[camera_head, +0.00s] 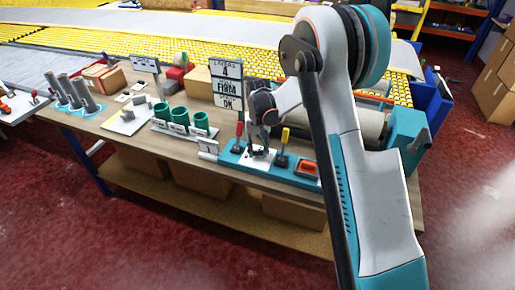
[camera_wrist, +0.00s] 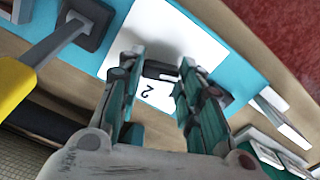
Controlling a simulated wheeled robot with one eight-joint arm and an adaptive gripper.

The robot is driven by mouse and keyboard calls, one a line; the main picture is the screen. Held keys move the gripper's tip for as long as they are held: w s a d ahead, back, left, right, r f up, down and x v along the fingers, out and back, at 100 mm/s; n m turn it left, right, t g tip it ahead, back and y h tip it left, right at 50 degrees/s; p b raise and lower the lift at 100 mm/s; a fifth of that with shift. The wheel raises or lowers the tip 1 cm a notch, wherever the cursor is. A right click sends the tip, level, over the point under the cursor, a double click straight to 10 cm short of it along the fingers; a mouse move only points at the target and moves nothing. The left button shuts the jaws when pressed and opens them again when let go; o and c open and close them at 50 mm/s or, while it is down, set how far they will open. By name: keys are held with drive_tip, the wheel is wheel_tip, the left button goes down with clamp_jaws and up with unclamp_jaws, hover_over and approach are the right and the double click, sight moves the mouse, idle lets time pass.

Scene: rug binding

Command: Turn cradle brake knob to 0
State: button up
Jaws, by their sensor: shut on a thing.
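The cradle brake knob (camera_wrist: 160,70) is a small dark piece on a white dial plate (camera_wrist: 165,28) in the wrist view. A printed "2" shows on the plate beside it, upside down; other marks are hidden or unreadable. My gripper (camera_wrist: 161,62) reaches down to the plate with one finger on each side of the knob, closed on it. In the head view my gripper (camera_head: 258,150) is at the white plate on the teal control panel (camera_head: 232,160), and the knob is mostly hidden there. I cannot tell which number the knob points to.
A yellow-handled lever (camera_head: 284,143) stands close right of my gripper and a red-handled lever (camera_head: 238,137) close left. An orange-red switch (camera_head: 306,168) is farther right on the panel. Green cups (camera_head: 180,117) and a sign (camera_head: 226,86) stand on the wooden table behind and left.

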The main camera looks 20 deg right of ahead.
drive_tip(key=shift+w+a, duration=0.1)
drive_tip(key=o, duration=1.1)
drive_tip(key=shift+c, duration=0.2)
wheel_tip(320, 180, up, 12)
